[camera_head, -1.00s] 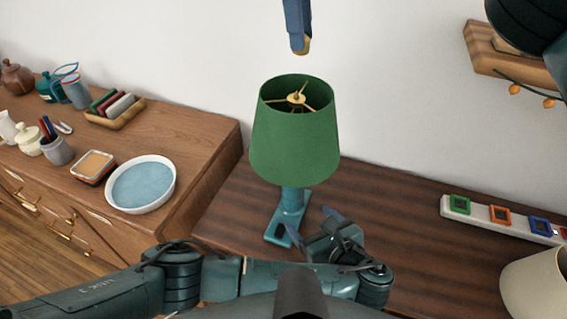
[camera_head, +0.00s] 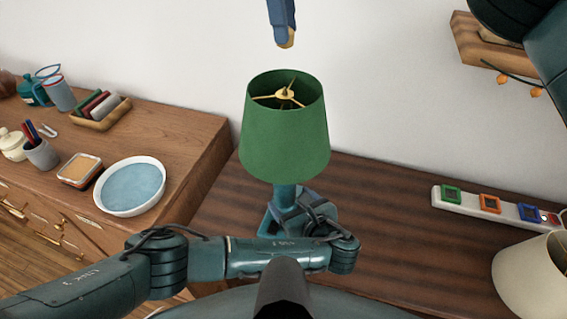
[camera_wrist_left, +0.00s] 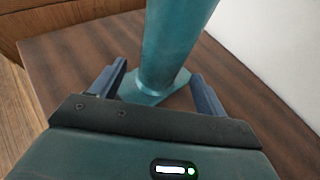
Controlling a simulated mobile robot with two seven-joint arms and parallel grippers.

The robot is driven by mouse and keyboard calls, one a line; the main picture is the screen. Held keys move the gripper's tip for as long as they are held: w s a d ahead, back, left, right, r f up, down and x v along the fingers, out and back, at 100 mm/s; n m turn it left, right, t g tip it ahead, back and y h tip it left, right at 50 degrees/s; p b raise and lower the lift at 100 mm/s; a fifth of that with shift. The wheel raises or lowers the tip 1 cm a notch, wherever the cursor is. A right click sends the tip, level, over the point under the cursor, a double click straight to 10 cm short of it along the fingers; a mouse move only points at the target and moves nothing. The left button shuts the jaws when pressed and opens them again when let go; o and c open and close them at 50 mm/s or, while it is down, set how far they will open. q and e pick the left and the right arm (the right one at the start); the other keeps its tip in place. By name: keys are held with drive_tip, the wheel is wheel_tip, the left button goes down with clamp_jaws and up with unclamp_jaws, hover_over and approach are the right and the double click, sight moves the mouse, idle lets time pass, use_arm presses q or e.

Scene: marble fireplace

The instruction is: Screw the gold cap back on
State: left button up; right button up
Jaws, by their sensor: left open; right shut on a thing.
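The green lampshade (camera_head: 285,140) stands on a teal lamp stem (camera_head: 284,194). Gold spokes with a thin upright post in the middle (camera_head: 287,93) show inside its open top. My right gripper (camera_head: 284,36) hangs above the shade, shut on the small gold cap (camera_head: 286,42), clear of the post. My left gripper (camera_head: 297,208) is low at the lamp. In the left wrist view its open fingers (camera_wrist_left: 158,82) stand either side of the teal stem (camera_wrist_left: 172,45), with gaps showing. The lamp's foot is partly hidden behind my left gripper in the head view.
The dark wooden table (camera_head: 390,215) has bare room right of the lamp. A power strip (camera_head: 470,198) and a cream shade (camera_head: 530,272) are at right. A white bowl (camera_head: 133,187) stands on the left cabinet. A wall shelf (camera_head: 478,45) is upper right.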

use_arm(q)
drive_tip(key=shift+x, duration=2.35)
drive_tip(key=shift+c, duration=0.5)
drive_tip(key=c, duration=1.3)
drive_tip(key=shift+c, duration=0.3)
use_arm(e)
drive_tip(key=shift+f, duration=2.45)
